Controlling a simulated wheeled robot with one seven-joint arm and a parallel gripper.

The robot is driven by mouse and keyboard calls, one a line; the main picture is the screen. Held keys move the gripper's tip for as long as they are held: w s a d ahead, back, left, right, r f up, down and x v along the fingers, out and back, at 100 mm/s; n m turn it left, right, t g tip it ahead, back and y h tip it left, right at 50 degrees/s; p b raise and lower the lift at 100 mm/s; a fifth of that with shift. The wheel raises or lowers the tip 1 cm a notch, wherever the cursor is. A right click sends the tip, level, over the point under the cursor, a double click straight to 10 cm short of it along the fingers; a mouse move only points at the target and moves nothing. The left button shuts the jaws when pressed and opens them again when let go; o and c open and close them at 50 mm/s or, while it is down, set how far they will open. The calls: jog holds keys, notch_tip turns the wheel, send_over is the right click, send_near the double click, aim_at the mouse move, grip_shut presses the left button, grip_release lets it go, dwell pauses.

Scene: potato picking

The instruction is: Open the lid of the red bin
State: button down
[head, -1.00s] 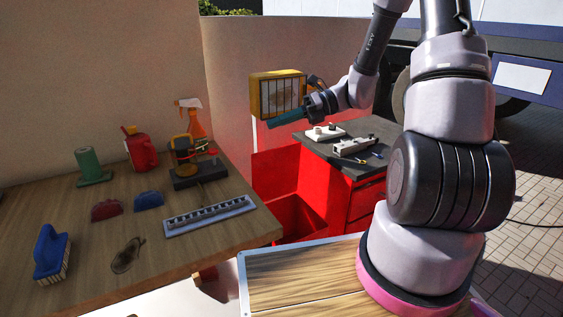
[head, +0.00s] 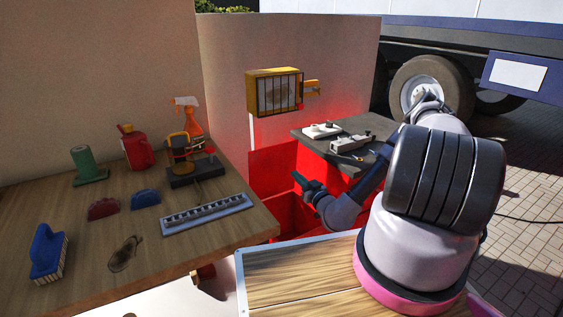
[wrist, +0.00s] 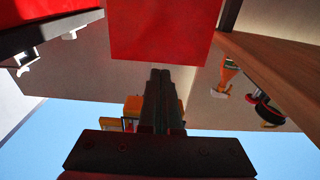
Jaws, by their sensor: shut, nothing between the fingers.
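The red bin (head: 264,212) stands on the floor between the wooden table and the red cabinet. A red panel (head: 272,168), which looks like its lid, stands upright at the back of the bin, and the bin's top looks open. A flat red surface, probably this panel, also shows in the wrist view (wrist: 155,30), beyond the fingertips. My gripper (head: 296,177) is shut and empty, over the right part of the bin, in front of the panel. Its closed fingers show in the wrist view (wrist: 160,72). I cannot tell whether they touch the panel. My arm hides part of the bin.
The wooden table (head: 100,240) at left holds a spray bottle (head: 192,118), a red canister (head: 137,147) and several tools. The red cabinet with a dark top (head: 375,128) stands right of the bin. A yellow box (head: 274,92) is on the wall behind.

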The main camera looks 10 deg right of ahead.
aim_at(275, 154)
jog(key=x, duration=1.4)
